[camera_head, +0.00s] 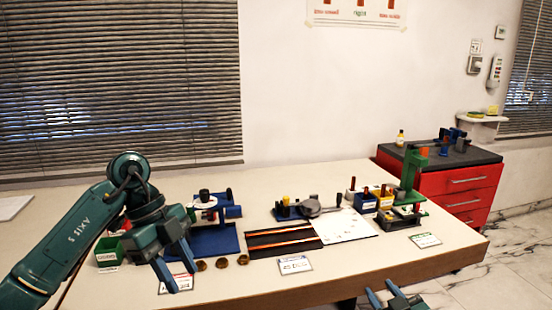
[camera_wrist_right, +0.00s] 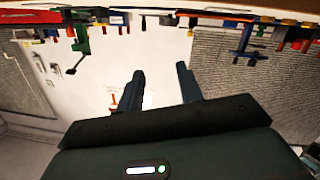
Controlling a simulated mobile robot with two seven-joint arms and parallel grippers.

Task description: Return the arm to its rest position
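My left arm (camera_head: 75,240) reaches in from the left over the table's left end. Its gripper (camera_head: 174,266) points down with its two blue fingers apart, and nothing shows between them. It is in front of the blue gauge stand and left of several brass rings (camera_head: 222,263). My right gripper (camera_head: 383,294) is at the bottom edge of the head view, in front of the table's front edge, and most of that arm is out of frame. In the right wrist view its two fingers (camera_wrist_right: 161,82) are apart and empty.
The table (camera_head: 350,264) carries a green bin (camera_head: 108,251), a blue gauge stand (camera_head: 228,207), a black mat with orange stripes (camera_head: 268,244), a white sheet (camera_head: 345,226) and a green press (camera_head: 413,172). A red drawer cabinet (camera_head: 470,185) stands behind right. The floor at right is clear.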

